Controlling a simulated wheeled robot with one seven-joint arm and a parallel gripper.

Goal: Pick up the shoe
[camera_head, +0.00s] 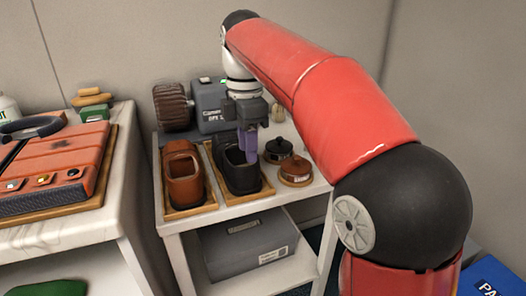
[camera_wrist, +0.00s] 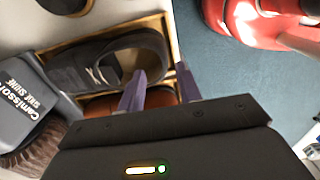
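A black shoe (camera_head: 238,172) sits in a wooden tray on the small white cart, and a brown shoe (camera_head: 183,172) sits in the tray to its left. My gripper (camera_head: 249,155) points down over the black shoe, at its right part in the head view. In the wrist view the purple fingers of my gripper (camera_wrist: 161,75) are apart with nothing clamped between them. One fingertip overlaps the opening end of the black shoe (camera_wrist: 95,66); the other is beyond that end, near the tray rim. Whether they touch the shoe cannot be told. The brown shoe (camera_wrist: 100,104) is partly hidden.
A grey shoe-shine box (camera_head: 212,103) and a brown brush (camera_head: 172,107) stand behind the shoes. A black tin (camera_head: 278,149) and a brown tin (camera_head: 296,171) are close on the right. A grey box (camera_head: 245,248) is on the lower shelf. An orange case (camera_head: 55,168) lies on the left counter.

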